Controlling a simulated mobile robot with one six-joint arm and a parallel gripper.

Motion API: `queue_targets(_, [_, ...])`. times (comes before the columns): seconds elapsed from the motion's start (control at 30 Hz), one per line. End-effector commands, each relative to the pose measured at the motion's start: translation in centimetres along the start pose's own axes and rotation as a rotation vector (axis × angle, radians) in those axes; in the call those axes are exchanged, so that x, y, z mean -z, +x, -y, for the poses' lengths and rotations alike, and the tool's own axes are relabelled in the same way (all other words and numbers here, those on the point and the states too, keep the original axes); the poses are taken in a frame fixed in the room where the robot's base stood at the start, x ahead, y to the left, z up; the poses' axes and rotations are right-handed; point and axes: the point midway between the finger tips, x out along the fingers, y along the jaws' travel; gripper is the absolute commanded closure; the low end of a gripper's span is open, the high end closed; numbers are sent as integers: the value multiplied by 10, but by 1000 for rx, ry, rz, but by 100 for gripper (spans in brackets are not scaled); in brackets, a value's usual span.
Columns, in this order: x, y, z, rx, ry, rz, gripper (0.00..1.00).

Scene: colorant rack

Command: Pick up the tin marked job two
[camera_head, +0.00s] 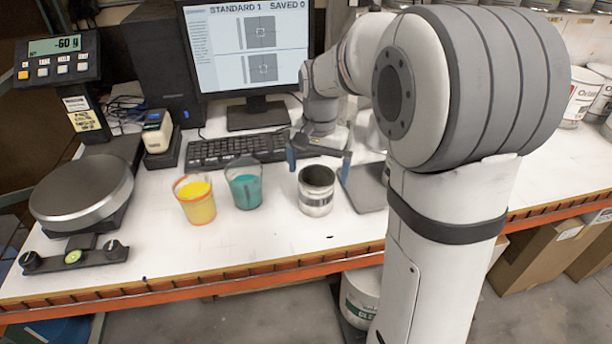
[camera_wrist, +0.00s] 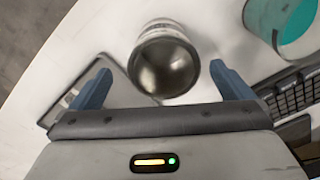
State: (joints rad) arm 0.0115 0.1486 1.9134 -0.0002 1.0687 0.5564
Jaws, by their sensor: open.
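A small open metal tin (camera_head: 316,192) with a pale label and dark band stands upright on the white bench. It looks empty inside. No job marking is readable on it. In the wrist view the tin (camera_wrist: 164,62) is seen from above, just beyond and between my fingertips. My gripper (camera_head: 319,160) is open, above and behind the tin in the head view, with blue fingers apart. In the wrist view my gripper (camera_wrist: 160,82) shows nothing held between its fingers.
A cup of yellow paint (camera_head: 198,204) and a cup of teal paint (camera_head: 244,188) stand left of the tin. A keyboard (camera_head: 236,149) lies behind them. A dark flat plate (camera_head: 366,188) is right of the tin. A scale (camera_head: 82,190) stands at left. The bench's front edge is close.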

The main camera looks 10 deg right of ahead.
Motion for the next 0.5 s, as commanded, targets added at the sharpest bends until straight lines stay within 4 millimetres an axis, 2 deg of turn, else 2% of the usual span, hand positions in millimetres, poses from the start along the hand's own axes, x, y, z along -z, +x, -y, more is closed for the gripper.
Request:
queue_targets(0.17, [8,10,5,-7,27,11,0])
queue_targets(0.5, [6,51,5,-9,26,14,0])
